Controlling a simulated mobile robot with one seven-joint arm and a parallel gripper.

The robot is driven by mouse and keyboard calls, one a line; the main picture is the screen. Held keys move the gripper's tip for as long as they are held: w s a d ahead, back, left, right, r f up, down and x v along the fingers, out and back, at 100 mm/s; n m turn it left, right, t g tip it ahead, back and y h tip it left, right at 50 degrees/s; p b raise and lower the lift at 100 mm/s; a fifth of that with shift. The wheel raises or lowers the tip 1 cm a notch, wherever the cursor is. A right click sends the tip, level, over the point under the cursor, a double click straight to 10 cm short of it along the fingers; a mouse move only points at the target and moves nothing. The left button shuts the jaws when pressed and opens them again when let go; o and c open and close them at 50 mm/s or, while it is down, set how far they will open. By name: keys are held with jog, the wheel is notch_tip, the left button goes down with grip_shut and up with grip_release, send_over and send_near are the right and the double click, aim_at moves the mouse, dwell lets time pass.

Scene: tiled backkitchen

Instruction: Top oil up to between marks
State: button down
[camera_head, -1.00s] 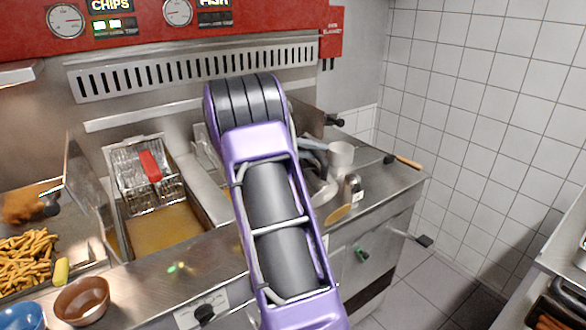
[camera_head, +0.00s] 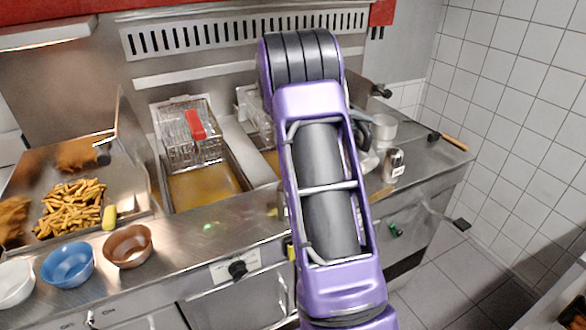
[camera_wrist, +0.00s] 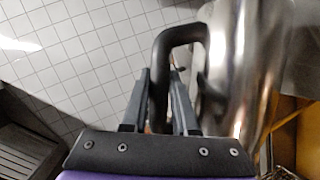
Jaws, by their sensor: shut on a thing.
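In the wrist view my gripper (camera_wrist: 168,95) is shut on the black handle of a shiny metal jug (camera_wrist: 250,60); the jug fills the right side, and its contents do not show. In the head view my purple arm hides the gripper. The left fryer vat holds amber oil (camera_head: 205,187), with a wire basket (camera_head: 188,138) with a red grip above its back part. A strip of oil (camera_head: 271,160) in the right vat shows beside my arm; the rest is hidden. I cannot make out the level marks.
Chips (camera_head: 72,207) lie in a steel tray at the left. A brown bowl (camera_head: 128,246), a blue bowl (camera_head: 68,265) and a white bowl (camera_head: 14,284) line the front edge. A white cup (camera_head: 384,131) and a metal shaker (camera_head: 393,165) stand right of my arm. Tiled floor lies at the right.

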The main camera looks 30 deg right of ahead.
aim_at(365, 133)
jog(key=shift+s+m, duration=0.4)
jog(key=shift+s, duration=0.35)
jog(key=shift+f, duration=0.15)
jog(key=shift+s+a+f+m+t, duration=0.1)
jog(key=shift+s+f+m+t, duration=0.3)
jog(key=shift+s+m+t, duration=0.25)
jog(key=shift+s+f+m+t+b, duration=0.25)
jog(key=shift+s+m+t+b, duration=0.15)
jog(key=shift+s+m+t, duration=0.3)
